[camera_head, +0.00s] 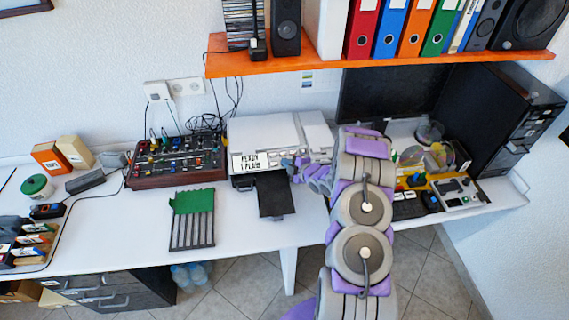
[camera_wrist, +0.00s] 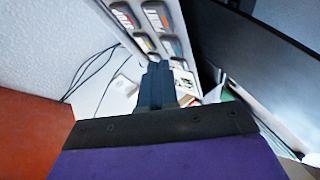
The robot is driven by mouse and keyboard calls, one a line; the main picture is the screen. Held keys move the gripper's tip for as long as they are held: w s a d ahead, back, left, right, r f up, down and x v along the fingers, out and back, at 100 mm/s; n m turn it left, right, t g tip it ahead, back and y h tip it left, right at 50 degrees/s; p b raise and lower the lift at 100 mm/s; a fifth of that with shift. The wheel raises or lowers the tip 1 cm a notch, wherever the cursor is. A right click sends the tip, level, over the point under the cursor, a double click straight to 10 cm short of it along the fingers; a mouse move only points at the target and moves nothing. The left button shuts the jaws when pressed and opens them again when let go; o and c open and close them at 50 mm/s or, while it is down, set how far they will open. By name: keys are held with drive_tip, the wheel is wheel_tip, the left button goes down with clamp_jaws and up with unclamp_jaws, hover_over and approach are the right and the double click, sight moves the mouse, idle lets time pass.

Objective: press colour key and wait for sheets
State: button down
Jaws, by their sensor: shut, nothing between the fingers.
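The white printer (camera_head: 262,132) stands against the wall, its small display reading "READY" and "1 PLAIN". A black tray (camera_head: 272,208) sticks out of its front, with no sheet on it. My gripper (camera_head: 288,165) is at the printer's front, right of the display; it hides part of the panel. In the wrist view, the dark fingers of my gripper (camera_wrist: 157,64) are shut and empty. Their tips lie over a pale panel (camera_wrist: 139,38) with several dark, labelled keys. The labels are too blurred to tell the colour key, and I cannot tell whether the tips touch one.
A slotted black rack (camera_head: 192,234) with a green piece stands in front of the mixer (camera_head: 177,160). An orange shelf (camera_head: 400,62) with binders and speakers hangs above. A dark monitor (camera_head: 392,94) is to the right. Bare desk lies around the rack.

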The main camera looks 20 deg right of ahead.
drive_tip(key=shift+f, duration=0.15)
drive_tip(key=shift+w+f, duration=0.15)
drive_tip(key=shift+w+d+f, duration=0.1)
drive_tip(key=shift+w+f, duration=0.1)
drive_tip(key=shift+f, duration=0.15)
idle(0.9)
drive_tip(key=shift+r, duration=0.1)
drive_tip(key=shift+s+r, duration=0.4)
drive_tip(key=shift+r, duration=0.2)
idle(0.3)
